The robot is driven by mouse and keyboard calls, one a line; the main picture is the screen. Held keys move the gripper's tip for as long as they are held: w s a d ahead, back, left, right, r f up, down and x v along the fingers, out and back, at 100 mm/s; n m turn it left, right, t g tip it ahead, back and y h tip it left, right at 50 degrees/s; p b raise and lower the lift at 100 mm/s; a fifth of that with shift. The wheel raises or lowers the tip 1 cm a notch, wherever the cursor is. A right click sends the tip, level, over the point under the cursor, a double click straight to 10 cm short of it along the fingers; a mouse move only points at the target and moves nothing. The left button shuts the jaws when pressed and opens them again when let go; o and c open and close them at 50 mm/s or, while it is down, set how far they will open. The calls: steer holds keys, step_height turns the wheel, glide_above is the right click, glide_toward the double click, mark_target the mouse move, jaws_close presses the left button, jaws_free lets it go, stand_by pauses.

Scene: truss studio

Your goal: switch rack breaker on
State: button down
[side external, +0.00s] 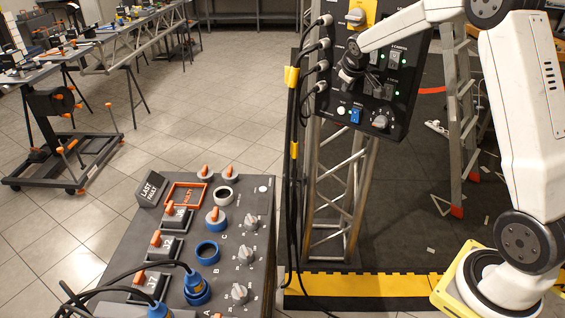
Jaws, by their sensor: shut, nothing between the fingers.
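A black rack panel (411,55) is mounted on an aluminium truss tower at the upper middle.
Black cables (294,130) plug into the panel's left side and hang down. A sloped console (262,222) with orange-topped switches, grey knobs and blue sockets stands at the front. A stepladder (458,110) stands behind my arm. Tiled floor (222,95) is open at left of the tower.

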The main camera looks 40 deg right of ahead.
steer(key=shift+d, duration=0.15)
steer(key=shift+d+f, duration=0.35)
stand_by(0.4)
steer(key=shift+d+r, duration=0.1)
steer(key=shift+w+d+r, duration=0.1)
steer(key=shift+w+r, duration=0.05)
steer(key=shift+r, duration=0.9)
steer(key=s+a+r, duration=0.5)
steer(key=a, duration=0.5)
steer(key=shift+s, duration=0.35)
steer(key=shift+a, duration=0.1)
